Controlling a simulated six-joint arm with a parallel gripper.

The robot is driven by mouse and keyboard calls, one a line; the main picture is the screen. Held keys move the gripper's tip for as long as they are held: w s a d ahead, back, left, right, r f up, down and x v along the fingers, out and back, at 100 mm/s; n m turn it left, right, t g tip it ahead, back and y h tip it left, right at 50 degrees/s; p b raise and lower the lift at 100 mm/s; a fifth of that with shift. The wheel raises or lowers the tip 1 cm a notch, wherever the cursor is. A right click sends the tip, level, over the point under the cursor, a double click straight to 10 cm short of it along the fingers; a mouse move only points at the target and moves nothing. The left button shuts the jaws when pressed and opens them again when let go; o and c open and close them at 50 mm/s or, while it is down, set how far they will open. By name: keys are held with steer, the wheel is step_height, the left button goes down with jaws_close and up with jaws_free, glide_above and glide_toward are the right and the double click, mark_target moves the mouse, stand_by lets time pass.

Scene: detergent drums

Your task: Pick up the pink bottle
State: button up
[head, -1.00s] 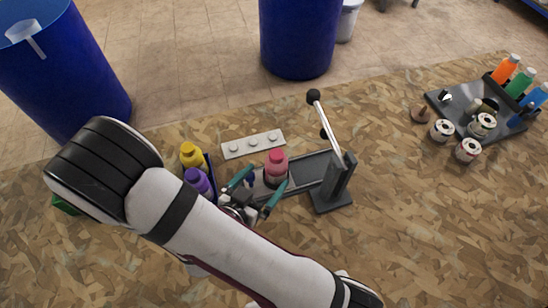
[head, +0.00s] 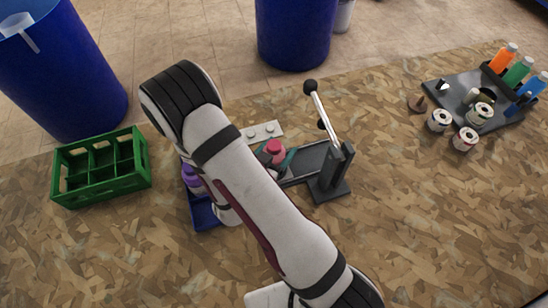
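The pink bottle (head: 274,148) is upright at the left end of the grey track of a lever device (head: 312,160). Its cap shows past the edge of my arm, while its lower body is mostly hidden. My gripper (head: 274,157) is at the bottle, largely covered by my arm. A bit of a teal finger shows beside the bottle on its right. I cannot see whether the fingers press on the bottle.
A purple bottle (head: 190,177) is in a blue tray (head: 204,215) at left. An empty green crate (head: 100,168) stands further left. The front right is clear.

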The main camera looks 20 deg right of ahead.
jaws_close()
steer(key=shift+r, duration=0.1)
step_height(320, 180, up, 10)
steer(key=shift+o, duration=0.2)
jaws_free()
jaws_close()
step_height(320, 180, up, 15)
step_height(320, 180, down, 7)
stand_by(1.0)
